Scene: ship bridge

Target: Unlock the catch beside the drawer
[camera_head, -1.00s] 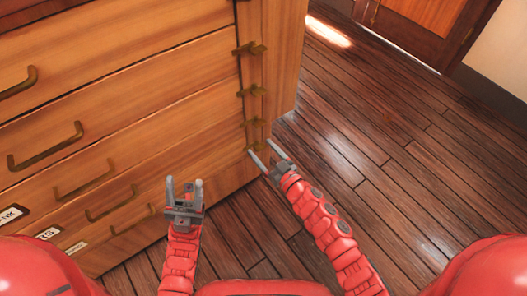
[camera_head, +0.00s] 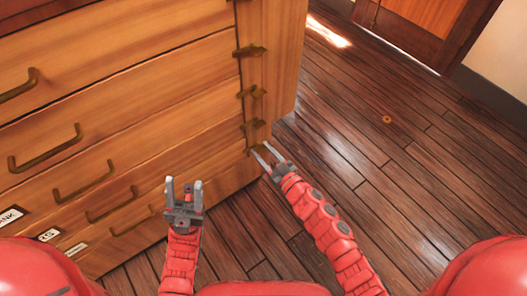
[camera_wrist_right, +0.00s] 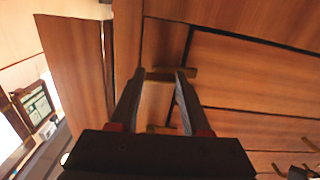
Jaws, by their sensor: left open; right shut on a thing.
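The drawer cabinet (camera_head: 120,90) fills the left of the head view, with several stacked drawers and brass handles. A column of small brass catches runs down the post beside the drawers: the top catch (camera_head: 249,51), a second (camera_head: 251,91) and a third (camera_head: 252,125). My right gripper (camera_head: 262,149) is at the post's low end, shut on the lowest catch; its fingers partly hide it. In the right wrist view this catch (camera_wrist_right: 172,74) lies between my fingertips (camera_wrist_right: 162,76). My left gripper (camera_head: 184,186) is open and empty in front of the lower drawers.
Brass drawer handles (camera_head: 48,150) stick out on the left. Wooden floor (camera_head: 400,170) lies clear to the right, with a small round brown mark (camera_head: 386,119). A wooden door (camera_head: 420,25) stands at the back right.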

